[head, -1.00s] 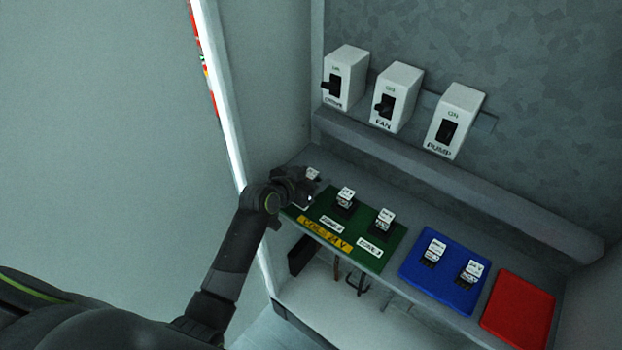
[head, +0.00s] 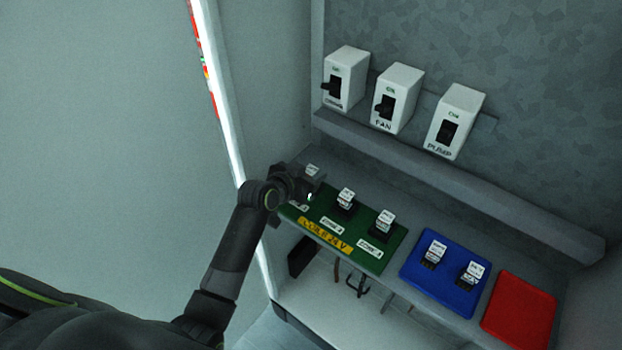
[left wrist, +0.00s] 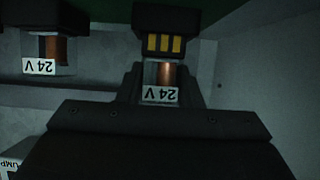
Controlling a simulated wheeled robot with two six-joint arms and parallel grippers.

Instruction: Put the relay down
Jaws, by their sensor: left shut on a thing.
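My left gripper (head: 308,185) is shut on a relay (head: 312,171) at the left end of the green board (head: 389,254). In the left wrist view the held relay (left wrist: 160,93) shows a copper coil and a white 24 V label between the fingers. Two other relays, one in the middle (head: 346,196) and one at the right (head: 385,218), stand in sockets on the green board. My right gripper is not in view.
A blue mat (head: 410,268) to the right carries two relays (head: 435,250). A red mat (head: 519,309) at the far right is empty. Three white switch boxes, including the fan one (head: 399,90), hang on the back wall above a grey ledge (head: 450,190).

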